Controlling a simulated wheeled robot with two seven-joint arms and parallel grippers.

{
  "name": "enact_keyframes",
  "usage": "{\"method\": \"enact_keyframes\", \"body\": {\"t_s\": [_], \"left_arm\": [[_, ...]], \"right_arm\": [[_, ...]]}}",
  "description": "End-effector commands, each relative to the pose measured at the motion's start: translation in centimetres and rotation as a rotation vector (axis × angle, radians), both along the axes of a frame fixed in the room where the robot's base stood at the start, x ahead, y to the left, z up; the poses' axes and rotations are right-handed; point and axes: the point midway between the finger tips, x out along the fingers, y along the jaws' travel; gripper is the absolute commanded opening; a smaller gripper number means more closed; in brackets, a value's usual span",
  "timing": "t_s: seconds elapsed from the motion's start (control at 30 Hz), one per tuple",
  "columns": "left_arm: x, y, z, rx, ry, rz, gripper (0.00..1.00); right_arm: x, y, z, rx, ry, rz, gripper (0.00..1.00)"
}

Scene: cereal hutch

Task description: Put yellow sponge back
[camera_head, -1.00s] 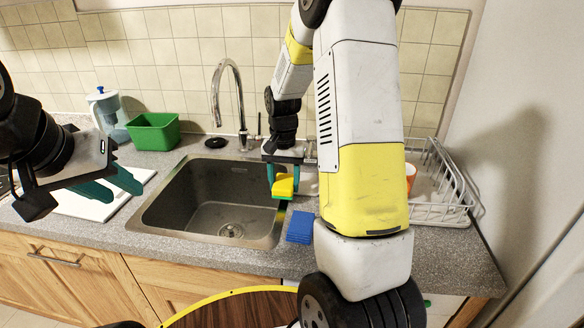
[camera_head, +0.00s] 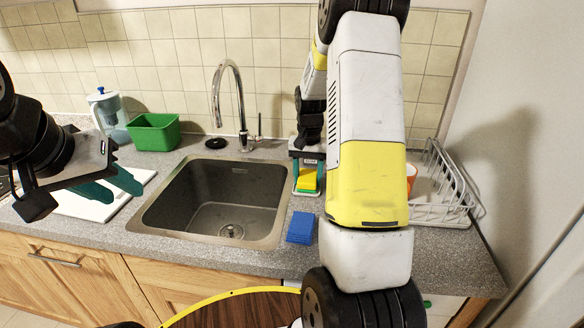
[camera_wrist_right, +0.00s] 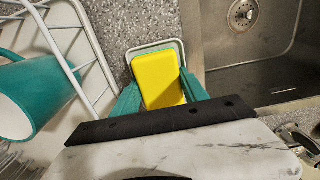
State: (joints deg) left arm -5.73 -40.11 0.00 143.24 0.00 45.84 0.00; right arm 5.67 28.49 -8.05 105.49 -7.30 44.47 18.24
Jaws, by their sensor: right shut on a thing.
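The yellow sponge (camera_head: 308,180) is held by my right gripper, right of the sink on the counter side. In the right wrist view the sponge (camera_wrist_right: 156,80) sits between the teal fingers of my right gripper (camera_wrist_right: 161,88). A small white-rimmed tray (camera_wrist_right: 152,46) shows around and beneath the sponge's far end; I cannot tell whether the sponge touches it. My left gripper (camera_head: 124,190) is open and empty above the white board on the left.
A blue sponge (camera_head: 300,227) lies on the counter just in front. The sink (camera_head: 165,205) is to the left. A white dish rack (camera_head: 440,214) stands to the right, and a teal mug (camera_wrist_right: 28,98) shows beside its wires. A green tub (camera_head: 153,133) stands behind.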

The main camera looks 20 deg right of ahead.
Motion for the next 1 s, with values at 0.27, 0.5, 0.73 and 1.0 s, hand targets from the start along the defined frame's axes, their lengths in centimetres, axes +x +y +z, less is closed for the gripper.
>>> {"method": "enact_keyframes", "body": {"t_s": [0.27, 0.5, 0.73, 1.0], "left_arm": [[0.0, 0.0, 0.0, 0.0, 0.0, 0.0, 0.36], [0.0, 0.0, 0.0, 0.0, 0.0, 0.0, 0.36], [0.0, 0.0, 0.0, 0.0, 0.0, 0.0, 0.36], [0.0, 0.0, 0.0, 0.0, 0.0, 0.0, 0.36]], "right_arm": [[0.0, 0.0, -0.3, 0.0, 0.001, 0.0, 0.73], [0.0, 0.0, -0.3, 0.0, 0.0, 0.0, 0.73], [0.1, 0.0, 1.8, -0.001, -0.005, 0.0, 0.73], [0.1, 0.0, 7.6, 0.0, -0.005, 0.0, 0.73]]}}
